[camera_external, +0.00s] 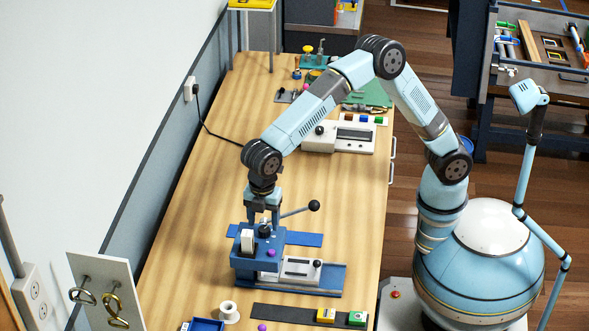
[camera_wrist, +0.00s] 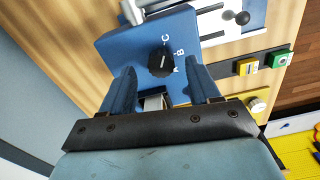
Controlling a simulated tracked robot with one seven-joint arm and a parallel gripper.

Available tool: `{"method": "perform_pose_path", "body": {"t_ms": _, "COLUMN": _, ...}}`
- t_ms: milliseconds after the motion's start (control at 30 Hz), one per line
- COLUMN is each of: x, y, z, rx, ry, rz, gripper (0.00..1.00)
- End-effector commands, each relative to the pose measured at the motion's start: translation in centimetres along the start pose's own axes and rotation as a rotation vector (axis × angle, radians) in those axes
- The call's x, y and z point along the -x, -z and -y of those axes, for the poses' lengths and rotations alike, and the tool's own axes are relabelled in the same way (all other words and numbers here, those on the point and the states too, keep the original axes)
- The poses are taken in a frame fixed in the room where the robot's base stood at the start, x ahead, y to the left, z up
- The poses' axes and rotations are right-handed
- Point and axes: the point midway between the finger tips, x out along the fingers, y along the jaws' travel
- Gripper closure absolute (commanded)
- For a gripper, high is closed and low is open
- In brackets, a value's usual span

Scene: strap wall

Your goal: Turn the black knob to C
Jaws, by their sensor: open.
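The black knob (camera_wrist: 160,62) sits on the face of a blue box (camera_wrist: 118,42) in the wrist view. White letters A, B and C are printed around its right side, with C towards the top. Which letter the knob points at is too small to tell. My gripper (camera_wrist: 159,75) is open, its two blue fingers to the left and right of the knob and apart from it. In the external view my gripper (camera_external: 264,217) is upright just above the blue box (camera_external: 246,263), pointing down at the knob (camera_external: 265,231).
A lever with a black ball (camera_external: 313,206) is close on the right. A white slider panel (camera_external: 298,271) is in front.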

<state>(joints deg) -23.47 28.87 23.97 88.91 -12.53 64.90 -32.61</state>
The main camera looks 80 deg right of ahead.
Motion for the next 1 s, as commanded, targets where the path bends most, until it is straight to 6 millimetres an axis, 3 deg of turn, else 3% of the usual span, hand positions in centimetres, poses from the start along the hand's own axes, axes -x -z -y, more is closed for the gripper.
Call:
{"method": "perform_pose_path", "body": {"t_ms": 300, "x": 6.4, "y": 0.0, "z": -0.1, "rx": -0.001, "ry": -0.002, "rz": -0.003, "gripper": 0.39}}
{"method": "perform_pose_path", "body": {"t_ms": 500, "x": 9.6, "y": 0.1, "z": -0.1, "rx": -0.001, "ry": -0.002, "rz": -0.003, "gripper": 0.39}}
{"method": "perform_pose_path", "body": {"t_ms": 700, "x": 11.2, "y": 0.0, "z": -0.1, "rx": 0.0, "ry": -0.001, "rz": -0.001, "gripper": 0.39}}
{"method": "perform_pose_path", "body": {"t_ms": 1000, "x": 11.4, "y": 0.0, "z": -0.1, "rx": 0.0, "ry": 0.0, "rz": -0.001, "gripper": 0.39}}
